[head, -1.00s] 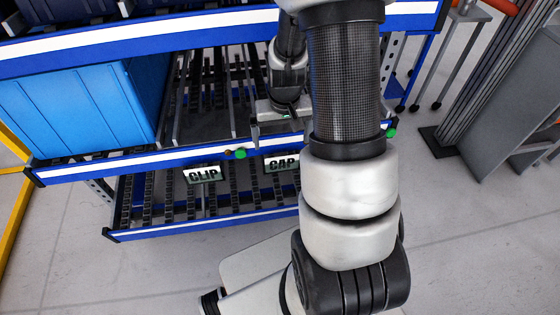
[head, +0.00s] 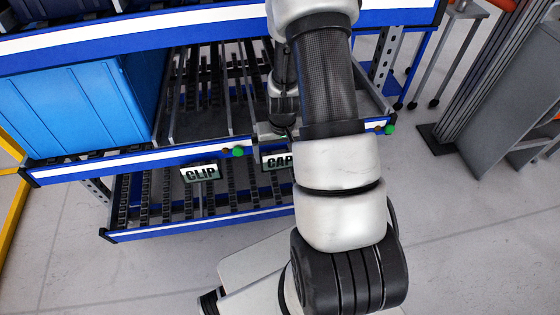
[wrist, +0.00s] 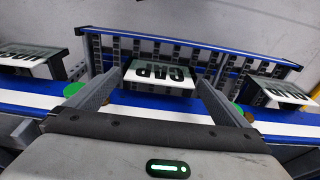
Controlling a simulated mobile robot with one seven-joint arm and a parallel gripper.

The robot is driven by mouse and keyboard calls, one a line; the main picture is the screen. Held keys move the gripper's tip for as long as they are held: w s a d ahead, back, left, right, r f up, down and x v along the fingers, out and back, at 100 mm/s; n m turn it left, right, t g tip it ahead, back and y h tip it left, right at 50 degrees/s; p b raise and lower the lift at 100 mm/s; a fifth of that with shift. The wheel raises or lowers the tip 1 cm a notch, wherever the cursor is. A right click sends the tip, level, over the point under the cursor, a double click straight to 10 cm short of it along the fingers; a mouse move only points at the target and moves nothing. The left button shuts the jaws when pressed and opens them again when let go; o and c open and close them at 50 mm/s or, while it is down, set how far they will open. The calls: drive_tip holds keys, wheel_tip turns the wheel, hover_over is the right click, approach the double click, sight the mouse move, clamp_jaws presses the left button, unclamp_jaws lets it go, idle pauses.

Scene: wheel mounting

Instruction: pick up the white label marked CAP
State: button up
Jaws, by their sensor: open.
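The white label marked CAP (head: 276,161) hangs on the front rail of the middle shelf in the head view, its right end hidden by my arm. In the wrist view the CAP label (wrist: 160,76) appears upside down, between the two fingers. My gripper (wrist: 158,88) is open, one finger to each side of the label, with a visible gap on both sides. I cannot tell whether the fingertips reach past the label's face. In the head view the fingers are mostly hidden.
The CLIP label (head: 199,172) is on the same rail, left of CAP; it shows at the right in the wrist view (wrist: 283,92). Another label (wrist: 28,60) is at the wrist view's left. A blue bin (head: 75,110) fills the shelf's left. Green buttons (head: 238,152) sit on the rail.

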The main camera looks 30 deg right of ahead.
drive_tip(key=shift+c, duration=0.4)
drive_tip(key=c, duration=1.5)
drive_tip(key=shift+r, duration=0.1)
